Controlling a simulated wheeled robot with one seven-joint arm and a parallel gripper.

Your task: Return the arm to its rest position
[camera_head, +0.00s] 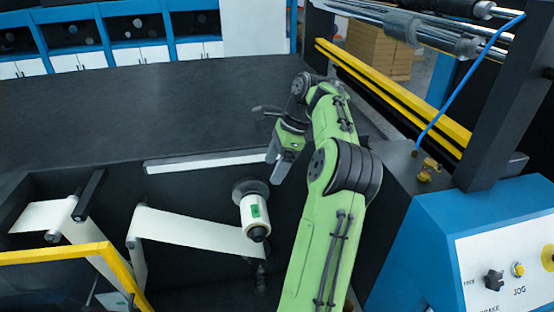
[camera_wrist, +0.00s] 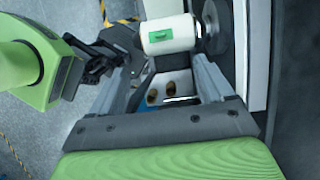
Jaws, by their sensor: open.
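My green arm reaches up from the bottom of the head view and bends back at its elbow. My gripper (camera_head: 277,167) hangs at its end, above and to the right of a white roll (camera_head: 256,213) with a green label. In the wrist view my gripper (camera_wrist: 161,66) has its two grey fingers wide apart with nothing held between them. The white roll (camera_wrist: 168,36) shows beyond the fingertips, apart from them as far as I can tell. The roll sits on a spindle with a dark round flange (camera_head: 248,188).
A white film web (camera_head: 195,232) runs left from the roll. A yellow guard bar (camera_head: 60,256) is at lower left. A blue control panel (camera_head: 430,250) and dark post (camera_head: 505,100) stand right of my arm. The dark flat top (camera_head: 150,110) at upper left is clear.

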